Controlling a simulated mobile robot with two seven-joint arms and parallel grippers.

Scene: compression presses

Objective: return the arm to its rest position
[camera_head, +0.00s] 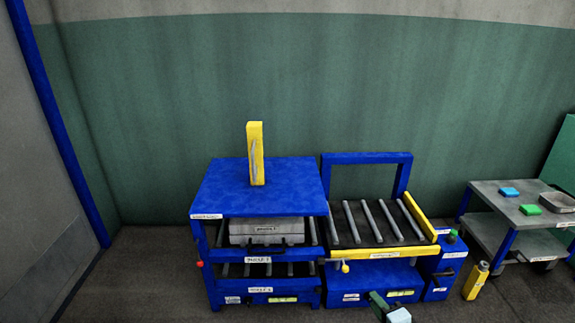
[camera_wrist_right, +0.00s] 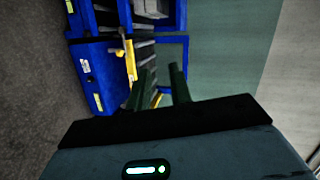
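My right gripper (camera_head: 380,304) shows at the bottom edge of the head view, in front of the lower blue cabinet of the roller table. In the right wrist view, its two dark green fingers (camera_wrist_right: 160,86) stand apart with nothing between them. Most of the right arm is out of the head view. My left gripper and left arm are not in view.
A blue press (camera_head: 262,180) with a yellow upright column (camera_head: 256,155) holds a grey mould (camera_head: 268,231). The roller table (camera_head: 372,222) with a blue frame stands beside it. A grey side table (camera_head: 520,204) with small blocks and a yellow bottle (camera_head: 475,281) are at right.

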